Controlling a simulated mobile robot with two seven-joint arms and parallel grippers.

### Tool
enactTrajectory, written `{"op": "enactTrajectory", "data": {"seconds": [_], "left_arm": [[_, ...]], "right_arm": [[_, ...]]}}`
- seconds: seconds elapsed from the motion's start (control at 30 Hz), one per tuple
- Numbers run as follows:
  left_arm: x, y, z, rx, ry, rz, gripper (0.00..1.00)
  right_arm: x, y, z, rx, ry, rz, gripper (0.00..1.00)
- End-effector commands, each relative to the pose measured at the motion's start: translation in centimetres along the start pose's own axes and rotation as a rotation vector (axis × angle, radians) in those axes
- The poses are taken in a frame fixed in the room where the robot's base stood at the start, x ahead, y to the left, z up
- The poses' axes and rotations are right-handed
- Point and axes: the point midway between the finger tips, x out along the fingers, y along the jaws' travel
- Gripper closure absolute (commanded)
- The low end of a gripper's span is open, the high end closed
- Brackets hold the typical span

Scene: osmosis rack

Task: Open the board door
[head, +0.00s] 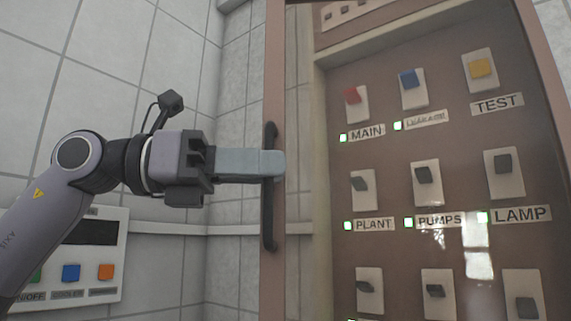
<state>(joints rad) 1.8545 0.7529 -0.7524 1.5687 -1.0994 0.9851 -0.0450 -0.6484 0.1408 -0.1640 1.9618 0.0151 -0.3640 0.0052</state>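The board door has a pinkish-brown frame (274,285) and a see-through pane, with the switch board (390,140) visible behind it. A dark vertical handle (269,225) is fixed to the left side of the frame. My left gripper (266,164) comes in from the left with its pale blue fingers lying across the middle of the handle, hiding that part. The fingers are seen side-on, one covering the other, so their gap and any grip on the handle cannot be made out. Whether the door is fully closed is unclear. My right gripper is out of view.
A white control panel (95,235) with blue and orange buttons is on the tiled wall at lower left, partly behind my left arm. Behind the pane are several switches with labels and green lights. A pale rail (170,229) runs along the wall left of the door.

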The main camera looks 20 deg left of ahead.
Motion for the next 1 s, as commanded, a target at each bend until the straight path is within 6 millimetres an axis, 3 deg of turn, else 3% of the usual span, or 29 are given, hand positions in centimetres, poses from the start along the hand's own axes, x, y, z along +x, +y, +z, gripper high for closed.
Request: {"op": "enactTrajectory", "data": {"seconds": [0.2,0.53,0.57,0.6,0.63,1.0], "left_arm": [[2.6,-0.1,0.1,0.001,-0.001,-0.001,0.78],[3.1,0.0,0.0,0.000,-0.001,0.001,0.78],[3.1,0.0,0.0,0.000,-0.001,0.001,0.84],[3.1,0.0,0.0,0.000,-0.001,0.001,0.97],[3.1,0.0,0.0,0.000,-0.001,0.001,1.00],[3.2,0.0,0.0,0.000,0.000,0.001,1.00]], "right_arm": [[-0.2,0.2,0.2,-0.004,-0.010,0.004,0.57],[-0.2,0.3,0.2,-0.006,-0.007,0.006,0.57],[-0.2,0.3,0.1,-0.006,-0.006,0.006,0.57],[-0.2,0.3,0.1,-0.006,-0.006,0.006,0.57],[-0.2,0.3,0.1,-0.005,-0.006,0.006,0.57],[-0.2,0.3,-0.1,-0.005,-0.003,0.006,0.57]]}}
